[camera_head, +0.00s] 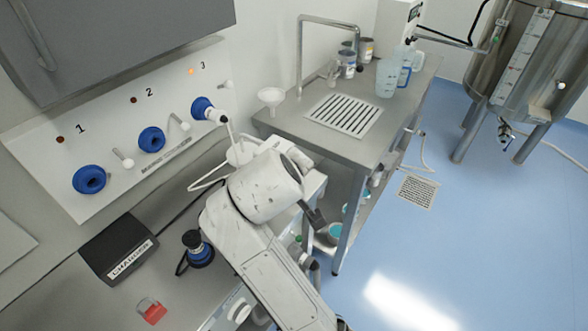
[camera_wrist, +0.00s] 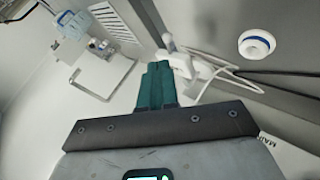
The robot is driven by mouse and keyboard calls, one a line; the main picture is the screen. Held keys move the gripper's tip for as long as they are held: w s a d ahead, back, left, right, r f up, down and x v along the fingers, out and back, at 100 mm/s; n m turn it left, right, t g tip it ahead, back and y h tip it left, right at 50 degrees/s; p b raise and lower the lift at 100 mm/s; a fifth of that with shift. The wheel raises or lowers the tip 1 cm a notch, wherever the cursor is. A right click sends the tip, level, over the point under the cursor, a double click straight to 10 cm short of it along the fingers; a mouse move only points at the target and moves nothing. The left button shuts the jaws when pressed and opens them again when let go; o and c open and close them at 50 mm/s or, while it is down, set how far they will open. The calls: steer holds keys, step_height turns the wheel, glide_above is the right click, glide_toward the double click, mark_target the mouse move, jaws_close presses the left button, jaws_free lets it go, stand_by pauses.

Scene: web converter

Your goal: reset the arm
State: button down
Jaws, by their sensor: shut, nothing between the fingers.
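My arm is the only thing the task names. In the head view its white links rise from the bottom centre and bend near the middle, in front of the bench. My gripper (camera_wrist: 157,85) shows in the wrist view as two dark green fingers pressed together. It is shut and empty. Behind the fingertips are a white fitting and a pale hose; I cannot tell how far away they are.
A white panel (camera_head: 60,165) with blue round ports (camera_head: 151,139) is at left. A black charger (camera_head: 117,248) and a red-topped block (camera_head: 152,310) lie on the left counter. A steel bench (camera_head: 285,122) with drain grate (camera_head: 344,115) stands behind the arm.

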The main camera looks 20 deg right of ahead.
steer(key=shift+s+r, duration=0.1)
steer(key=shift+s, duration=0.05)
stand_by(0.4)
steer(key=s+d+f+m+g+y, duration=0.1)
steer(key=s+d+f+m+g, duration=0.1)
steer(key=s+d+f, duration=0.5)
steer(key=s+d+f+m+g+y, duration=0.1)
steer(key=s+d+f+g, duration=0.1)
steer(key=s+f, duration=0.75)
steer(key=s+d+f+m+g+y, duration=0.1)
steer(key=s+f, duration=0.2)
steer(key=s, duration=0.5)
steer(key=s+d+f+m+g+y, duration=0.2)
steer(key=s+f, duration=0.1)
steer(key=s, duration=0.6)
steer(key=shift+s+f+b, duration=0.3)
steer(key=shift+f+b, duration=0.05)
steer(key=shift+b, duration=0.1)
steer(key=c, duration=1.9)
jaws_free()
